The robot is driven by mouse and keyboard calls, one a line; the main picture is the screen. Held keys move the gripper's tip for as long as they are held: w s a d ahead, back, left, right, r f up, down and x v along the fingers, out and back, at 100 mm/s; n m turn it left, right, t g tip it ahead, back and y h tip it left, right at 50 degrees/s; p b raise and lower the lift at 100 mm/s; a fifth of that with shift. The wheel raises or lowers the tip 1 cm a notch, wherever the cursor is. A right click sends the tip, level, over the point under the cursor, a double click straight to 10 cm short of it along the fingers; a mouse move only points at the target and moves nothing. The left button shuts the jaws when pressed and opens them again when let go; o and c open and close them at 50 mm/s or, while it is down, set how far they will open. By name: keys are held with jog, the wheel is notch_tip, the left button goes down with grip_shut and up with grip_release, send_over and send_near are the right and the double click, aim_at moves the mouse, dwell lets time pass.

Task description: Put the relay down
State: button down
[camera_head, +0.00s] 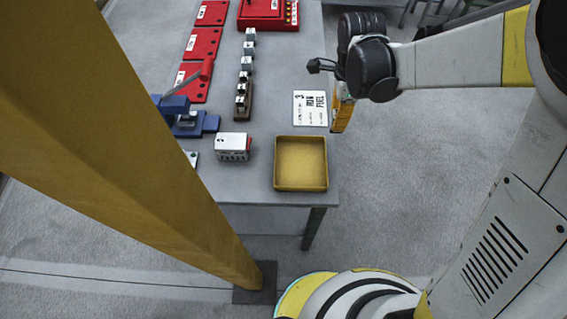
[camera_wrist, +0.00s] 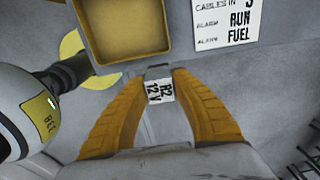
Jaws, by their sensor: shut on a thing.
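The relay (camera_wrist: 160,90) is a small pale block marked "R2 12V". In the wrist view it sits between the two yellow fingers of my gripper (camera_wrist: 161,80), which are shut on it. In the head view my gripper (camera_head: 342,108) hangs at the table's right edge, just right of the printed card; the relay cannot be made out there. A square yellow tray (camera_head: 301,187) lies at the table's front right corner. In the wrist view the tray (camera_wrist: 122,57) shows beyond the fingertips, up and to the left.
The printed card (camera_head: 310,108) lies behind the tray. A white terminal block (camera_head: 233,147) stands left of the tray. A row of small blocks (camera_head: 244,78), a blue vise (camera_head: 185,116) and red plates (camera_head: 201,44) lie farther left. A yellow post (camera_head: 120,130) crosses the left foreground.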

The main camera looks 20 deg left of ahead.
jog(key=s+a+f+b, duration=0.1)
jog(key=s+a+f, duration=0.2)
jog(key=s+a+f+b, duration=0.2)
jog(key=s+a+f, duration=0.1)
jog(key=s+a, duration=0.1)
jog(key=shift+s+a+f, duration=0.2)
jog(key=shift+s+f, duration=0.1)
jog(key=shift+f+b, duration=1.2)
jog(key=shift+f, duration=0.75)
jog(key=shift+f, duration=0.2)
jog(key=c, duration=1.2)
grip_release()
jog(key=shift+r, duration=0.15)
